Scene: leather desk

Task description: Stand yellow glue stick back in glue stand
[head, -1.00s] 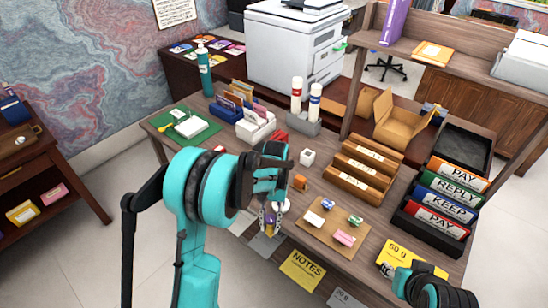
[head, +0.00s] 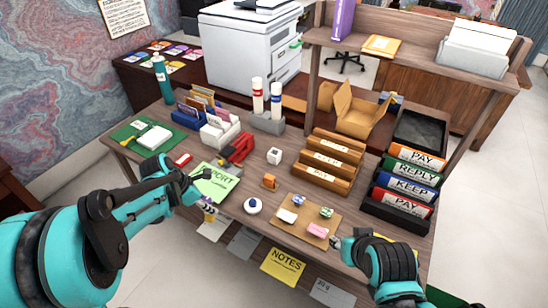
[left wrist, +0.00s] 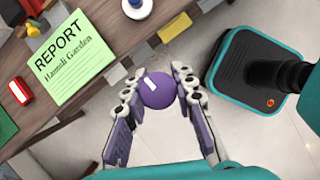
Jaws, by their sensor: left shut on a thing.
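The grey glue stand (head: 267,123) is near the back middle of the desk in the head view. It holds two white glue sticks, one with a red band (head: 258,95) and one with a blue band (head: 276,101). My left gripper (head: 207,208) is at the desk's front edge, by the green report. In the left wrist view it is shut on a purple round thing (left wrist: 158,91) with a small white mark. I cannot tell whether this is the glue stick; I see no clear yellow glue stick elsewhere. My right gripper (head: 338,242) is near the front right; its fingers are unclear.
Wooden racks (head: 333,160) and binders (head: 404,187) fill the right.

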